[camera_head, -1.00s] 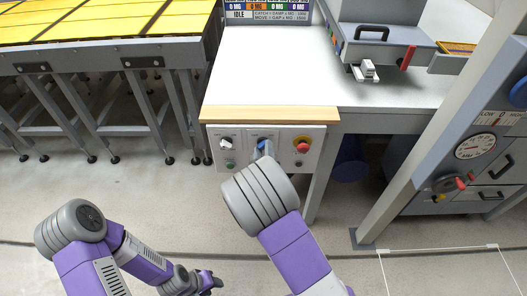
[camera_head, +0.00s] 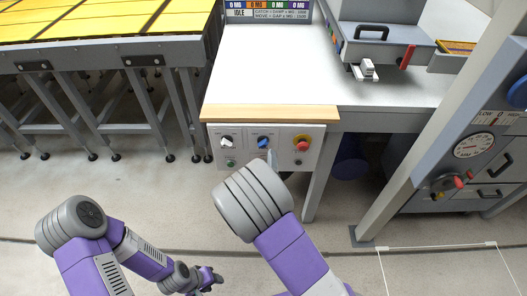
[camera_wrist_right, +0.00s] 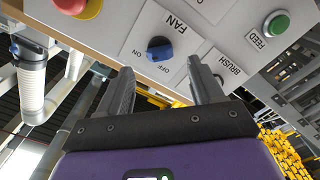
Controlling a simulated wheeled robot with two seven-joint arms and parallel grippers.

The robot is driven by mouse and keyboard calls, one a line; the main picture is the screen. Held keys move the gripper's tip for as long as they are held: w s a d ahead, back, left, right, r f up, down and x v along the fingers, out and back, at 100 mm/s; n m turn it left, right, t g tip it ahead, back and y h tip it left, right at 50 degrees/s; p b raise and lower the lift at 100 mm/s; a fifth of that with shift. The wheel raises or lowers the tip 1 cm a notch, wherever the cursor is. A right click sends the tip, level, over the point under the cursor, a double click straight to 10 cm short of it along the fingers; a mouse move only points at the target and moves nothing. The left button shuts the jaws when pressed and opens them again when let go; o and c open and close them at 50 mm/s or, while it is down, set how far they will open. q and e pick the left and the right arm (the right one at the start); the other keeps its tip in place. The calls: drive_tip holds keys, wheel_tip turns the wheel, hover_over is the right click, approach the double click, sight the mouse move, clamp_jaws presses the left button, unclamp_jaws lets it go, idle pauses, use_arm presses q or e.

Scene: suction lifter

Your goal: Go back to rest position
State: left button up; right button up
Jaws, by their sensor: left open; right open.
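My right gripper (camera_wrist_right: 162,82) is open and empty in the right wrist view, with its two dark fingers apart just short of the blue FAN knob (camera_wrist_right: 159,48). In the head view the blue knob (camera_head: 264,142) sits mid-panel on the control panel (camera_head: 245,158), and my right arm reaches up below it. The right gripper (camera_head: 271,160) is mostly hidden behind its wrist there. My left gripper (camera_head: 212,279) is low in the head view, away from the panel, and open.
A red button (camera_head: 303,143) and a white knob (camera_head: 226,142) flank the blue knob. The worktop (camera_head: 270,75) is above the panel. A slanted grey post (camera_head: 400,190) stands at right. The floor (camera_head: 110,190) at left is clear.

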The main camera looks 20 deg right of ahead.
drive_tip(key=shift+v, duration=1.25)
drive_tip(key=s+d+f+m+g+y+p, duration=0.15)
drive_tip(key=s+f+g, duration=0.3)
drive_tip(key=f, duration=0.45)
drive_tip(key=s+f+m+g+y+p, duration=0.25)
drive_tip(key=f+g, duration=0.25)
drive_tip(key=f, duration=0.4)
drive_tip(key=s+a+f+m+g+y, duration=0.2)
drive_tip(key=s+g, duration=0.1)
drive_tip(key=s, duration=0.4)
drive_tip(key=s+a+f+m+g+y+p, duration=0.1)
drive_tip(key=s+a+f+m+g+y, duration=0.1)
drive_tip(key=s, duration=0.5)
drive_tip(key=shift+a+f+g+y+p, duration=0.25)
drive_tip(key=shift+a+g+y, duration=0.45)
drive_tip(key=shift+g, duration=0.55)
drive_tip(key=shift+c, duration=0.2)
